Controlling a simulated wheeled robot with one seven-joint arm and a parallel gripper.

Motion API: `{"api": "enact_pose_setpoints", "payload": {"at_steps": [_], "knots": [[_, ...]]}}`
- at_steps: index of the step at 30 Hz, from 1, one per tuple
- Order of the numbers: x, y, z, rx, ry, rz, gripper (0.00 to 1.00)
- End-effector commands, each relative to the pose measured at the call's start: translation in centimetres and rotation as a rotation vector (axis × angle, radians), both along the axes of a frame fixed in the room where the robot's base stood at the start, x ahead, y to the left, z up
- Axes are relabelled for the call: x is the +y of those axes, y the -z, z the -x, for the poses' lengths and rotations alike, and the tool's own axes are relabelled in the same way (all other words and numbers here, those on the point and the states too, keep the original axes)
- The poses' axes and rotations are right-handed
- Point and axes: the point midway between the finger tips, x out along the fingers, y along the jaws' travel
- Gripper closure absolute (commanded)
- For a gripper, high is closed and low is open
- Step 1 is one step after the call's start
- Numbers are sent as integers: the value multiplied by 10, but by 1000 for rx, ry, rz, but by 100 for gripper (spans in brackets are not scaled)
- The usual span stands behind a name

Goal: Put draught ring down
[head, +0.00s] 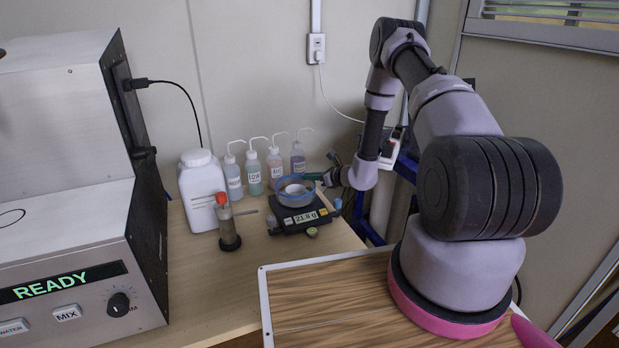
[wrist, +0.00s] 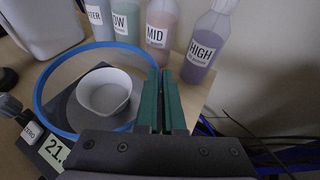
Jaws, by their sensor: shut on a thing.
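The draught ring (head: 294,203) is a blue see-through band with a bright blue rim, and it shows in the wrist view (wrist: 39,92). My gripper (head: 319,176) is shut on the ring's wall; its green fingers (wrist: 159,88) are close together in the wrist view. The ring surrounds a small white dish (wrist: 103,92) over the black balance (head: 300,223). I cannot tell whether the ring's lower edge touches the balance.
Several wash bottles (head: 254,173) stand behind the balance, including HIGH (head: 298,160). A white jar (head: 201,190) and a red-topped tube in a stand (head: 228,228) are left of it. The READY analyser (head: 75,200) fills the far left. Bench space in front is mostly clear.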

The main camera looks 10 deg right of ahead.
Motion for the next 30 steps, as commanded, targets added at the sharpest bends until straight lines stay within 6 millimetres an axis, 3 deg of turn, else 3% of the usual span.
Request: {"api": "enact_pose_setpoints", "payload": {"at_steps": [18, 21, 30], "knots": [[0, 12, 0, 0, -1, 0, 100], [0, 12, 0, 0, -1, 0, 64], [0, 11, 0, 0, 0, 0, 64]]}}
